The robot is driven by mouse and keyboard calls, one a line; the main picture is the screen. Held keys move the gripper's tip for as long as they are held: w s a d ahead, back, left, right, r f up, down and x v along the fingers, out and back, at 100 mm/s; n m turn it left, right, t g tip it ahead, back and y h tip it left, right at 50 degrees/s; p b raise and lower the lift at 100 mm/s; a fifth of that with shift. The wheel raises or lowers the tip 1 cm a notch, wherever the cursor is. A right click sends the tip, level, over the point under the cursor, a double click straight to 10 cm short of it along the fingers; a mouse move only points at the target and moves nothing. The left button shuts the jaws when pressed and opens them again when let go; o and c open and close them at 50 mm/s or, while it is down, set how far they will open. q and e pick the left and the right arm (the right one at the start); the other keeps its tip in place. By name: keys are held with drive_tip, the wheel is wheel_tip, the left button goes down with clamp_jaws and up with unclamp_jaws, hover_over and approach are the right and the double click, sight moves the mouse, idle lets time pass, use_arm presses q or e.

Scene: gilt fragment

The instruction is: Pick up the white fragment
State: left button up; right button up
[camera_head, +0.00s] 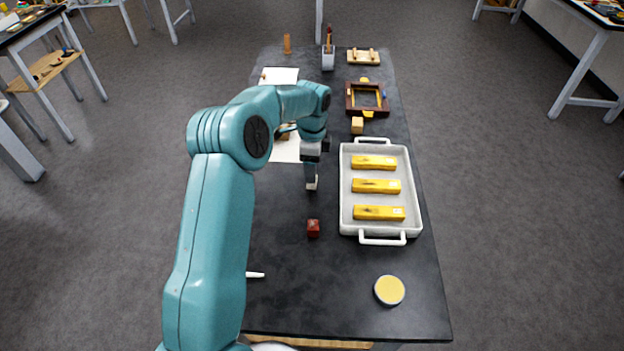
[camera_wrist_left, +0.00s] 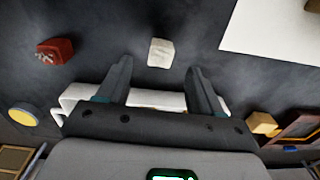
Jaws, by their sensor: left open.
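The white fragment (camera_wrist_left: 160,53) is a small pale block on the dark table. In the left wrist view it lies just beyond the fingertips, between their lines, with no contact visible. In the head view a small white patch that appears to be the fragment (camera_head: 312,184) shows at the tip of my left gripper (camera_head: 311,176). My left gripper is open and empty, pointing down at the table; its two fingers (camera_wrist_left: 158,70) stand apart in the left wrist view. My right gripper is not in view.
A red block (camera_head: 313,228) lies nearer me. A white tray (camera_head: 346,190) with three yellow bars stands to the right, close to the gripper. A round yellow-topped dish (camera_head: 389,290) is at the front right. White paper (camera_head: 285,152) lies behind my arm. The front middle is mostly clear.

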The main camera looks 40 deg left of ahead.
use_arm(q)
wheel_tip(320, 180, down, 3)
drive_tip(key=shift+a+r, duration=0.1)
drive_tip(key=shift+r, duration=0.05)
drive_tip(key=shift+f, duration=0.45)
drive_tip(key=shift+r, duration=0.1)
drive_tip(key=shift+c, duration=0.9)
drive_tip(key=c, duration=0.9)
drive_tip(key=shift+c, duration=0.2)
